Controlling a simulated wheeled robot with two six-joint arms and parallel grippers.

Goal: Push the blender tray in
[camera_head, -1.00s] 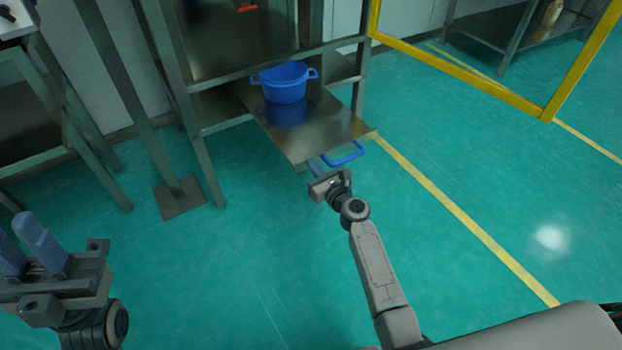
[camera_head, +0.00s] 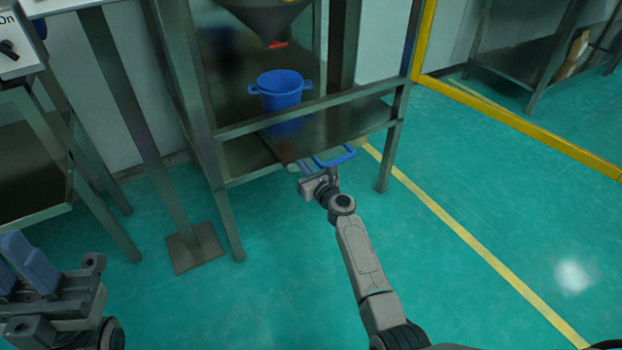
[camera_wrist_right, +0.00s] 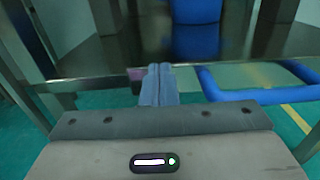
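The metal tray (camera_head: 325,132) sits mostly inside the metal frame, with its front part sticking out a little. A blue handle (camera_head: 334,158) is on its front edge, also seen in the right wrist view (camera_wrist_right: 258,95). A blue bucket (camera_head: 281,90) stands upright on the tray. My right gripper (camera_head: 308,166) is at the tray's front edge, left of the handle. In the right wrist view its fingers (camera_wrist_right: 158,84) are together, empty, with tips at the edge; exact contact is hard to tell. My left gripper (camera_head: 18,262) is open and empty at the lower left.
A hopper (camera_head: 265,18) with a red outlet hangs above the bucket. Frame posts and a crossbar (camera_head: 310,107) surround the tray. A control box (camera_head: 18,45) and stand are at left. A yellow barrier (camera_head: 520,122) is at right. The green floor in front is clear.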

